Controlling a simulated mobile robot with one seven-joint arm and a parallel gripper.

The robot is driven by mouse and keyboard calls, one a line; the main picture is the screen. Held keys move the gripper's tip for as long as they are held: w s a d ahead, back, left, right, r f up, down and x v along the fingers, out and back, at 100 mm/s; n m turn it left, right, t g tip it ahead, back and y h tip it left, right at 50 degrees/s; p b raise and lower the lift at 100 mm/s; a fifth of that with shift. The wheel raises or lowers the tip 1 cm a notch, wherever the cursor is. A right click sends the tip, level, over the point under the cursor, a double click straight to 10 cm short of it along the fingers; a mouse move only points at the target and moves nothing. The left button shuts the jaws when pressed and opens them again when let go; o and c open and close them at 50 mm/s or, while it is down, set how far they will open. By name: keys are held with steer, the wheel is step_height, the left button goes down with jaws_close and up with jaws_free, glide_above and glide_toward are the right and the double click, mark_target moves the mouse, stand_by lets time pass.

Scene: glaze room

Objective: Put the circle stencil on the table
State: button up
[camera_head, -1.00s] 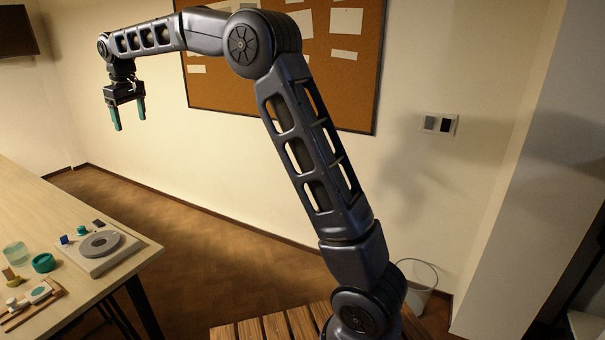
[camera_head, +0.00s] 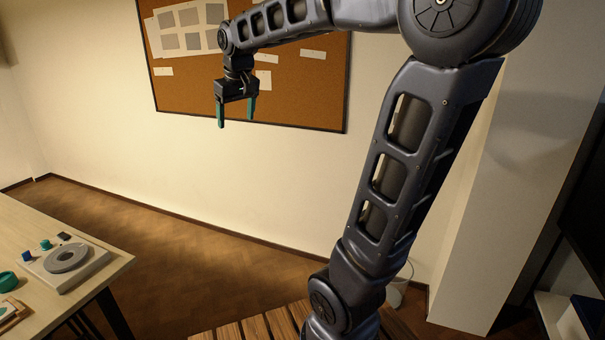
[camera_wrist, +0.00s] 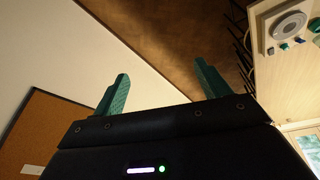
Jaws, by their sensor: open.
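I cannot make out the circle stencil for certain in either view. The pale wooden table (camera_head: 105,257) is at the lower left in the head view, cut off by the frame edge; it also shows at the right in the wrist view (camera_wrist: 285,95). My gripper (camera_head: 236,123) is open and empty, in the air right of the table and in front of the wall. Its two teal fingers stand apart in the wrist view (camera_wrist: 161,72), with nothing between them.
A device with a grey ring (camera_head: 68,258) sits near the table's corner, with a blue block (camera_head: 27,256) and a teal ring (camera_head: 8,281) close by. A slatted wooden surface (camera_head: 250,328) is at the bottom. The floor (camera_head: 170,250) beyond the table is clear.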

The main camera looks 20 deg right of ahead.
steer(key=s+d+f+m, duration=0.2)
steer(key=s+d+f, duration=0.4)
steer(key=s, duration=0.3)
steer(key=s+d+f+m+t, duration=0.1)
steer(key=s+d+f+m, duration=0.1)
steer(key=s+d+f, duration=0.4)
steer(key=s, duration=0.3)
steer(key=shift+d+h, duration=0.15)
steer(key=shift+h, duration=0.25)
steer(key=shift+s+f, duration=0.1)
